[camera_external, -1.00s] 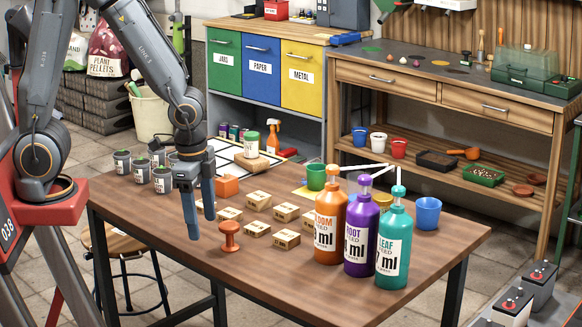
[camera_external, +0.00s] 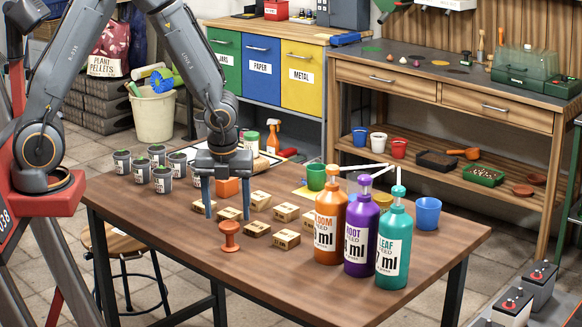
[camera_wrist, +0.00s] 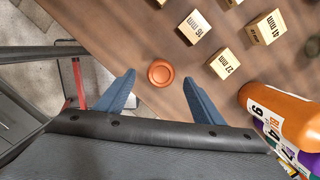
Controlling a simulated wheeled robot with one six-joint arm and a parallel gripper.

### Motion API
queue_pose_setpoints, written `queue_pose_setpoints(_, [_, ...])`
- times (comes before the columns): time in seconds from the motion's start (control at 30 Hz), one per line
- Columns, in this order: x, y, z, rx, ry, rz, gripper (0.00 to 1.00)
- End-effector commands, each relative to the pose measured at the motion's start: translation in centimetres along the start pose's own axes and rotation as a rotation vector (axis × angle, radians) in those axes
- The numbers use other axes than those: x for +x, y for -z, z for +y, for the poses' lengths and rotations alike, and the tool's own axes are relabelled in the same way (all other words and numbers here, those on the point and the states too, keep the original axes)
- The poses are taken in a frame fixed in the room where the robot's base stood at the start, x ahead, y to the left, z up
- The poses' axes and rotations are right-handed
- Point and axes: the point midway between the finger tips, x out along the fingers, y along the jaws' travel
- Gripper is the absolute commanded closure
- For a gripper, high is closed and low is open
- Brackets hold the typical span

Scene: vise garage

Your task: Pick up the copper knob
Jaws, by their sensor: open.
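The copper knob (camera_external: 229,237) stands upright on the wooden table near its front edge, to the left of the orange bottle. In the wrist view its round top (camera_wrist: 160,73) shows just beyond and between my fingertips. My gripper (camera_external: 227,214) is open and empty, pointing down above the table. In the external view its two blue fingers appear behind and above the knob, one on either side. In the wrist view the fingers (camera_wrist: 160,78) lie left and right of the knob, apart from it. Nothing hides the knob.
Several small labelled wooden blocks (camera_external: 258,228) lie right of and behind the knob. Orange (camera_external: 326,239), purple (camera_external: 361,239) and teal (camera_external: 394,245) pump bottles stand to the right. The table's front left is clear.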

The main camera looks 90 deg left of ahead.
Motion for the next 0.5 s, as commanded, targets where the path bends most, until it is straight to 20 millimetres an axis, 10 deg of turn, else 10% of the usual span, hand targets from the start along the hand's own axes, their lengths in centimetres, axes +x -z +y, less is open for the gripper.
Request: queue_pose_setpoints(0.5, [5.3,0.1,-0.2,-0.002,-0.001,0.001,0.38])
